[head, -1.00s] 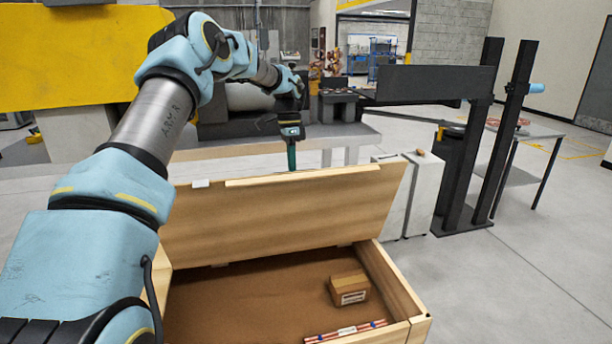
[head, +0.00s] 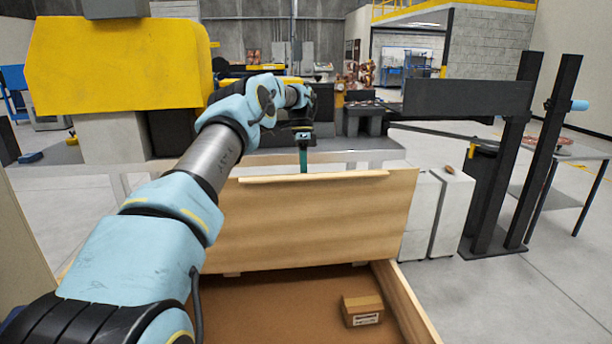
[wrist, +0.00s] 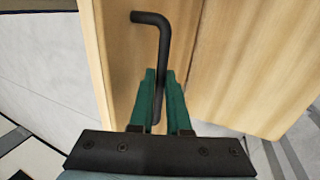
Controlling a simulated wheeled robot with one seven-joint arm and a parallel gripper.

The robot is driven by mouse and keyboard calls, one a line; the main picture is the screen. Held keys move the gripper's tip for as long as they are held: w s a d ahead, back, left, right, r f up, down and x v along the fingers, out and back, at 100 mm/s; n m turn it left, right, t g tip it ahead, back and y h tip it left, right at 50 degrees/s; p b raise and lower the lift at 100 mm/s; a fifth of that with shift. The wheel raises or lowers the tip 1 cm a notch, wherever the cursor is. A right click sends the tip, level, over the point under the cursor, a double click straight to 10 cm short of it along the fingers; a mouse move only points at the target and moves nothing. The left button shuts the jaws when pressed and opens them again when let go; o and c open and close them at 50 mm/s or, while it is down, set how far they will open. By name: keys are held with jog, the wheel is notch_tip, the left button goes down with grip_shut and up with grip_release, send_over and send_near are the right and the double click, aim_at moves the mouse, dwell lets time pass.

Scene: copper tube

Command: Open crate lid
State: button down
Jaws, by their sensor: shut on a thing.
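The wooden crate (head: 408,306) is at the bottom of the head view. Its wooden lid (head: 320,225) stands raised at the back edge, close to upright, and also shows in the wrist view (wrist: 250,65). In the wrist view my gripper's green fingers (wrist: 160,75) are shut on a black bent handle (wrist: 163,45) beside the lid's wood. My arm covers the crate's left part in the head view.
A small cardboard box (head: 362,311) lies inside the crate. White cabinets (head: 432,215) and a black post frame (head: 500,165) stand to the right. A grey bench (head: 365,147) with a yellow machine (head: 120,65) is behind. Floor is clear at the lower right.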

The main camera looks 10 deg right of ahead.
jog(key=shift+a+f, duration=0.3)
jog(key=shift+f, duration=0.05)
jog(key=c, duration=1.2)
grip_release()
jog(key=shift+w, duration=0.15)
jog(key=o, duration=0.3)
jog(key=shift+d+r, duration=0.25)
jog(key=shift+r, duration=0.05)
